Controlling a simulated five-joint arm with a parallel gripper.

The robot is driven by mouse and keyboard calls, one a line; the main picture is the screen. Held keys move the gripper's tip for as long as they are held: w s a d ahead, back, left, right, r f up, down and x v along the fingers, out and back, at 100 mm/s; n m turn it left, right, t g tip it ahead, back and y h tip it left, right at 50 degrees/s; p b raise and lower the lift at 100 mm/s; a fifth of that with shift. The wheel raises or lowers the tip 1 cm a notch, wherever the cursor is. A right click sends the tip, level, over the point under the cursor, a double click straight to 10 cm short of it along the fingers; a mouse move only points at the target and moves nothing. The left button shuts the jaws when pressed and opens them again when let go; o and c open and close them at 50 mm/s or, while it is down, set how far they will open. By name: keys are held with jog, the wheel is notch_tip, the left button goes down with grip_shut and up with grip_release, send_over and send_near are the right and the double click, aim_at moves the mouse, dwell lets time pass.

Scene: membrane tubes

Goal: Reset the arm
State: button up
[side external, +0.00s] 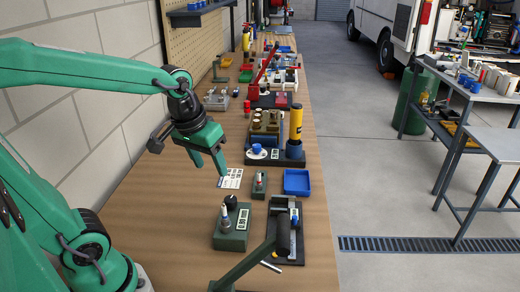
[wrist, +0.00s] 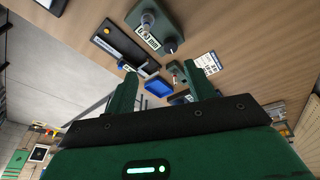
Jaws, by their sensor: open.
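My gripper (side external: 211,170) is green and hangs above the wooden bench, tilted down, with its two fingers apart. Nothing is between the fingers. In the wrist view my gripper (wrist: 160,70) also shows two spread fingers, with bench items seen beyond them. In the side external view a white printed card (side external: 231,178) lies on the bench just right of the fingertips. A small green block with a red-topped piece (side external: 259,184) stands further right. The gripper looks apart from both.
A blue tray (side external: 297,182) and a green block with a knob (side external: 231,228) are near. A dark fixture with a lever arm (side external: 287,235) stands at the front right. A rack with a yellow cylinder (side external: 296,125) stands behind. The bench's left side (side external: 160,200) is mostly clear.

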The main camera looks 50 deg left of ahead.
jog(key=s+d+r+m+t, duration=0.1)
jog(key=s+r+m+t, duration=0.1)
jog(key=s, duration=0.4)
jog(key=shift+d+r+m+t, duration=0.2)
jog(key=shift+d+m+t, duration=0.15)
jog(key=shift+m, duration=0.45)
dwell(0.6)
